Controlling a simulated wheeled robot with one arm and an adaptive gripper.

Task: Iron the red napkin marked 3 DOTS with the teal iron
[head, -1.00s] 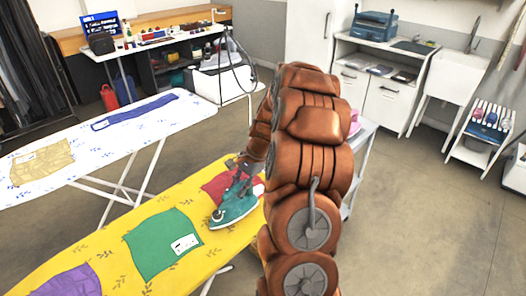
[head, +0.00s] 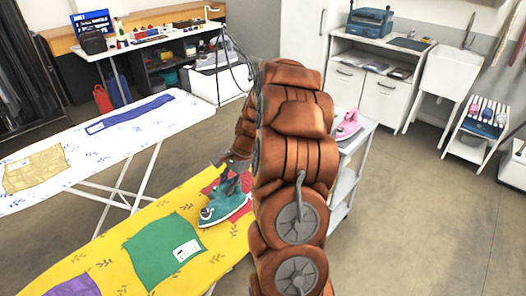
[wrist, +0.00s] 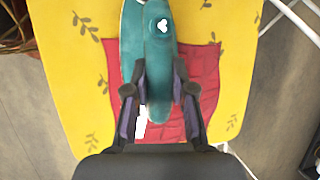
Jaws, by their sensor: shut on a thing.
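The teal iron (head: 226,209) is on the yellow ironing board (head: 110,246), over the red napkin. My gripper (wrist: 160,72) is shut on the iron's handle from above. The red napkin (wrist: 205,75) lies under and around the iron in the wrist view; its surface looks creased. In the head view the red napkin (head: 212,186) is mostly hidden by the iron and my arm. A white label (wrist: 141,124) on it is partly covered by the iron and a finger, so its dots cannot be read.
A green napkin (head: 160,252) with a white label and a purple napkin (head: 72,287) lie on the same board. A white board (head: 60,195) holds a tan and a blue cloth. A pink iron (head: 347,125) stands on a cart right of my arm.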

